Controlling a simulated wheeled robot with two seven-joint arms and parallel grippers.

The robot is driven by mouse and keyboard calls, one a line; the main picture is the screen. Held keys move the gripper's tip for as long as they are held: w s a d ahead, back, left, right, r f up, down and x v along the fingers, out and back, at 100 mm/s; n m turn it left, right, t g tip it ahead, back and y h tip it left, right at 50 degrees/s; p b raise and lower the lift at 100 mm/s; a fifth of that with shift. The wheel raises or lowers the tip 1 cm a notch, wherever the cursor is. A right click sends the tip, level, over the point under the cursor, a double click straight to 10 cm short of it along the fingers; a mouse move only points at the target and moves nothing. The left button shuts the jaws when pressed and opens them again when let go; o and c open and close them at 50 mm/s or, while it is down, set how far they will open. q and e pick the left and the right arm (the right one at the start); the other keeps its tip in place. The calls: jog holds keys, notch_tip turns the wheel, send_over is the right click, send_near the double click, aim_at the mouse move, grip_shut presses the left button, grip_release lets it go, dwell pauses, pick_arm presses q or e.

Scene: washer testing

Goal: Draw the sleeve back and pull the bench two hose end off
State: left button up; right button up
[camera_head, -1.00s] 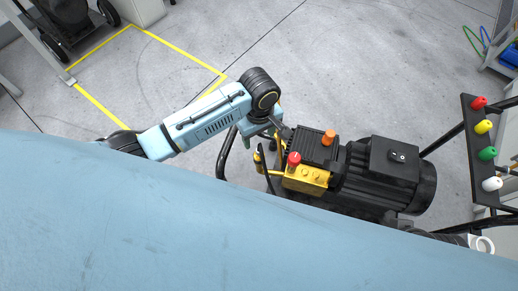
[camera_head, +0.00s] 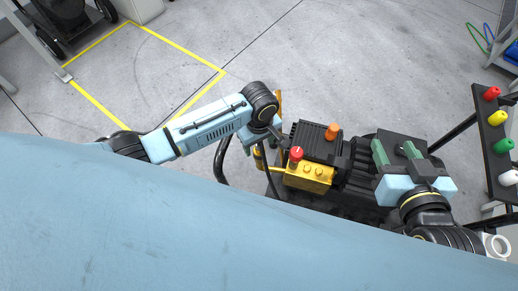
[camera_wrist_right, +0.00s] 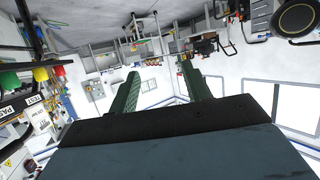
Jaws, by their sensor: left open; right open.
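A pressure washer with a black motor and a yellow pump block (camera_head: 308,177) stands in the middle of the head view. A red knob (camera_head: 296,154) and an orange cap (camera_head: 333,131) sit on it. My left gripper (camera_head: 272,136) is at the washer's left side, open; its fingers are small and partly hidden. A thin dark hose (camera_head: 268,178) runs down beside the pump. I cannot make out the sleeve or the bench two hose end. My right gripper (camera_head: 406,150) is over the motor, open and empty; its green fingers also show in the right wrist view (camera_wrist_right: 160,85).
A rack with red, yellow, green and white knobs (camera_head: 500,146) stands at the right edge. A black curved bar (camera_head: 220,160) rises left of the washer. A light blue surface (camera_head: 150,220) fills the front.

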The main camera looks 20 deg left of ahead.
pick_arm(q)
notch_tip(320, 180, down, 3)
jog(key=shift+f+b, duration=0.1)
jog(key=shift+b, duration=0.75)
jog(key=shift+f, duration=0.1)
pick_arm(e)
notch_tip(320, 180, up, 8)
jog(key=w+a+t+y, duration=0.1)
jog(key=a+t+y, duration=0.1)
jog(key=t, duration=0.3)
jog(key=shift+w, duration=0.1)
pick_arm(q)
jog(key=c, duration=1.2)
jog(key=shift+o, duration=0.2)
pick_arm(e)
jog(key=shift+r, duration=0.25)
pick_arm(q)
jog(key=shift+r+p, duration=0.65)
jog(key=shift+p, duration=0.45)
pick_arm(e)
jog(key=shift+r, duration=0.85)
pick_arm(q)
jog(key=shift+r, duration=0.1)
pick_arm(e)
jog(key=shift+r, duration=0.15)
